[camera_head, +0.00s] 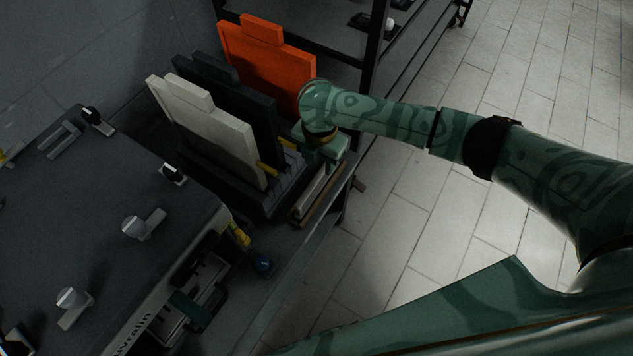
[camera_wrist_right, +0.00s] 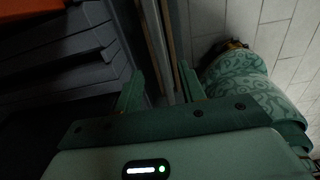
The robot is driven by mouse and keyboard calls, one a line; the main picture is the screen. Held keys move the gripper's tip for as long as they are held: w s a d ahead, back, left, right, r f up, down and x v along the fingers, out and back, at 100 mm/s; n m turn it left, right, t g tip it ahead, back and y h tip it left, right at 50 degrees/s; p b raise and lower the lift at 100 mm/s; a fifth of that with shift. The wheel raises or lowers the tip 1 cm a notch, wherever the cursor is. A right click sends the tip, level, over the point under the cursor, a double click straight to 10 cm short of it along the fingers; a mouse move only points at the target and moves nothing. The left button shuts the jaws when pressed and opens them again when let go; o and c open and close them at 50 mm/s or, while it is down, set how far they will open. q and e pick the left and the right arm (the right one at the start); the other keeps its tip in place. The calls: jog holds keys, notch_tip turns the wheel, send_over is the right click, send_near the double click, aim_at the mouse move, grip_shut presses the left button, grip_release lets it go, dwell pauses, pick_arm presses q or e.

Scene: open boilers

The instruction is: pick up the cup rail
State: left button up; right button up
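A narrow rail with a pale strip and wood-brown edging, which looks like the cup rail (camera_head: 314,196), lies along the front right edge of the dark shelf in the head view. My right gripper (camera_head: 322,156) is above its far end, pointing down. In the right wrist view the gripper (camera_wrist_right: 160,88) has its two green fingers apart, with the long rail (camera_wrist_right: 156,40) running between them. Whether either finger touches the rail cannot be told. My left gripper is not in view.
White (camera_head: 205,125), black (camera_head: 250,100) and orange (camera_head: 268,68) boards stand upright in a dark slotted rack (camera_head: 275,192) beside the rail. A dark machine with knobs (camera_head: 110,190) is at left. Open tiled floor (camera_head: 420,215) lies to the right.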

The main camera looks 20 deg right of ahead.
aim_at(318, 176)
jog(key=f+b, duration=0.2)
jog(key=f, duration=0.1)
jog(key=f+b, duration=0.1)
jog(key=shift+s+a+f, duration=0.15)
jog(key=shift+s+f, duration=0.1)
jog(key=shift+f, duration=0.4)
jog(key=shift+r, duration=0.2)
grip_shut()
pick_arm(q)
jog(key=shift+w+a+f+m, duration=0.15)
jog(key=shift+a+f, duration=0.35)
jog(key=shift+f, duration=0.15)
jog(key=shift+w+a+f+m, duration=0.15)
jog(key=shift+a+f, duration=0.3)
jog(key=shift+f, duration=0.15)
